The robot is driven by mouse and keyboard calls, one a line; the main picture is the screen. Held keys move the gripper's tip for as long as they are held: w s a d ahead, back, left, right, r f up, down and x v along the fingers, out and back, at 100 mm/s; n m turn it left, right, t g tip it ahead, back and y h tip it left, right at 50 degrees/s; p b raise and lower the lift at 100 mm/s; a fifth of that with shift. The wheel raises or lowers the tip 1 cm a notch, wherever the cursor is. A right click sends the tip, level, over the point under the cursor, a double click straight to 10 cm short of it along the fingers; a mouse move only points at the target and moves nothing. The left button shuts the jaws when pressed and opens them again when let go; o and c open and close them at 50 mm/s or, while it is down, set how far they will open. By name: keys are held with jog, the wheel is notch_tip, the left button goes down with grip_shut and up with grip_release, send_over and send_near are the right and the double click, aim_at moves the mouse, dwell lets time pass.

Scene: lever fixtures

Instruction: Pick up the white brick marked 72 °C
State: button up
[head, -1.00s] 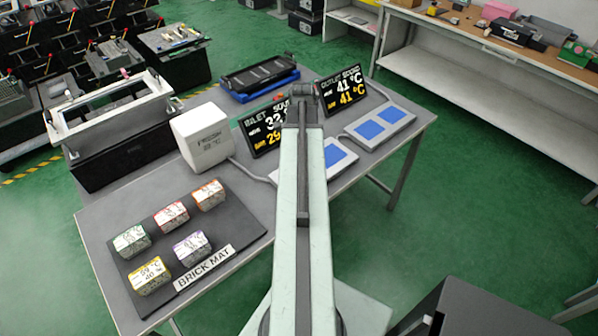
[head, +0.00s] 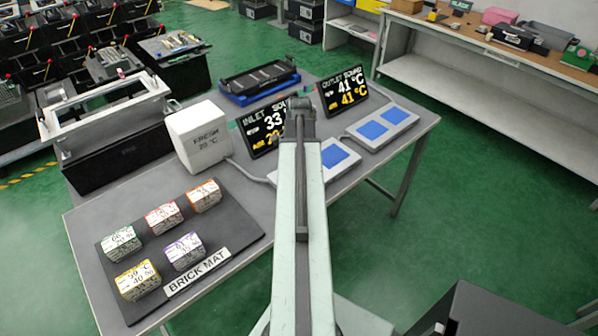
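Several white bricks with coloured edges stand on the dark brick mat (head: 225,237). They are a green-edged brick (head: 121,242), a red-edged brick (head: 165,217), an orange-edged brick (head: 204,195), a purple-edged brick (head: 185,250) and a yellow-edged brick (head: 138,280). The other labels are too small to read surely, so I cannot tell which is marked 72 °C. My gripper (head: 302,104) is at the far end of my extended arm, right of the bricks and apart from them. Its fingers cannot be made out.
An inlet sign (head: 255,132) and an outlet sign (head: 343,92) stand near my gripper. Pads with blue squares (head: 372,130) lie on the right. A blue-based tray (head: 259,83) is at the back.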

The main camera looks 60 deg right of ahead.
jog(key=shift+f, duration=0.25)
dwell(0.3)
grip_shut()
jog(key=shift+r, duration=0.15)
notch_tip(320, 180, up, 10)
jog(key=p, duration=1)
jog(key=shift+r, duration=0.25)
jog(key=shift+f, duration=0.15)
